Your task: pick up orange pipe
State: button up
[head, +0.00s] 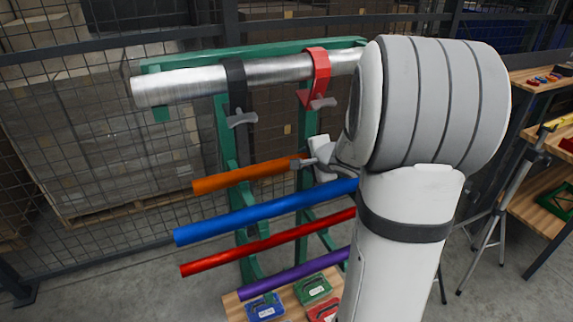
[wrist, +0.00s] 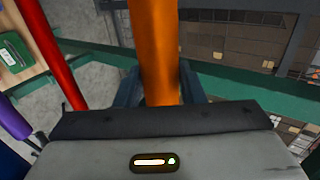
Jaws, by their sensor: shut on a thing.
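The orange pipe (head: 240,176) lies near level on the green rack (head: 222,130), above a blue pipe (head: 260,212). My gripper (head: 303,163) is at the right part of the orange pipe that shows, and my arm hides what lies farther right. In the wrist view the orange pipe (wrist: 155,50) runs straight up from between the two dark fingers of my gripper (wrist: 160,95). The fingers are shut on it. I cannot tell whether the pipe still rests on the rack.
Below are a red pipe (head: 235,253) and a purple pipe (head: 290,275). A thick silver pipe (head: 190,83) is strapped above, with a black strap (head: 237,90) and a red clamp (head: 317,75). Small cases (head: 313,289) sit on a wooden shelf. Mesh fencing stands behind.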

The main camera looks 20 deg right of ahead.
jog(key=c, duration=0.4)
jog(key=shift+o, duration=0.2)
jog(key=shift+r, duration=0.15)
